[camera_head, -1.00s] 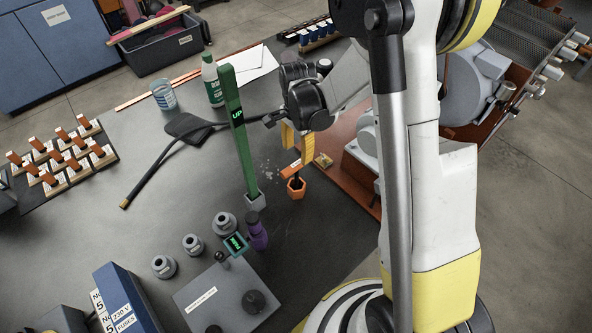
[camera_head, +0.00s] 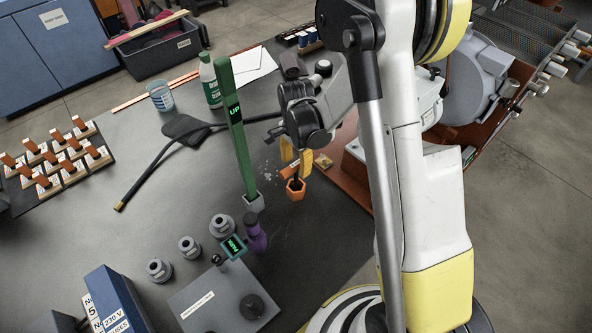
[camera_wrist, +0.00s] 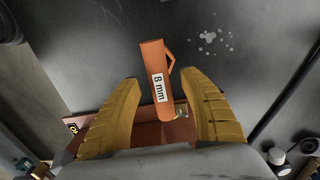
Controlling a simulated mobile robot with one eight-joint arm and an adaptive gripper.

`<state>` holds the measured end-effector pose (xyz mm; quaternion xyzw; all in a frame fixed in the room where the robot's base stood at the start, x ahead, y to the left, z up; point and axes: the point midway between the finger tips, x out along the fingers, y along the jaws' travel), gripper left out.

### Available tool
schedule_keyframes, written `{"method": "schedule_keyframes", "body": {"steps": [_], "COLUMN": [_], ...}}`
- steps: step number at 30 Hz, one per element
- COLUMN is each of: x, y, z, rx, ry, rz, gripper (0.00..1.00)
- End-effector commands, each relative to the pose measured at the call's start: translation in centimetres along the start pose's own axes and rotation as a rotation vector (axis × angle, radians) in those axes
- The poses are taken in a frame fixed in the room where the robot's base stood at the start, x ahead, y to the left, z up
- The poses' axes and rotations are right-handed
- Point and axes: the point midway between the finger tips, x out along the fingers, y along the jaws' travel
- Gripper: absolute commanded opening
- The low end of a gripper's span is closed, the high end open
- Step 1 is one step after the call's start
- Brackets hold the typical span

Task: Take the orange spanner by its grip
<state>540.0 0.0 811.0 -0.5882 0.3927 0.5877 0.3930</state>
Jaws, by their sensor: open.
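The orange spanner (camera_head: 295,187) stands on the dark table, its hexagonal end low and its grip leaning up toward my gripper. In the wrist view its orange grip (camera_wrist: 155,70), marked "8 mm", lies between my two yellow fingers with a gap on each side. A small loop sticks out from the grip's right side. My gripper (camera_head: 296,160) is open just above the spanner, and it also shows in the wrist view (camera_wrist: 160,100). In the head view the fingers partly hide the upper grip.
A purple-handled tool (camera_head: 255,235) stands nearer, beside a grey box (camera_head: 215,305). A black cable (camera_head: 160,165) lies to the left. A brown board with machinery (camera_head: 345,180) is at right.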

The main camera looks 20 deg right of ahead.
Motion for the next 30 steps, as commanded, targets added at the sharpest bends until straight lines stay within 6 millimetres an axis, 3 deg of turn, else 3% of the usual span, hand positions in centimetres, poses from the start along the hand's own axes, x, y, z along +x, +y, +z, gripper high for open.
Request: {"method": "schedule_keyframes", "body": {"steps": [18, 23, 30], "x": [0.38, 0.38, 0.39], "y": [0.00, 0.00, 0.01], "z": [0.00, 0.00, 0.00], "rx": [0.000, 0.000, 0.000], "ry": [0.000, 0.000, 0.000], "rz": [0.000, 0.000, 0.000], "gripper": [0.50, 0.03, 0.00]}}
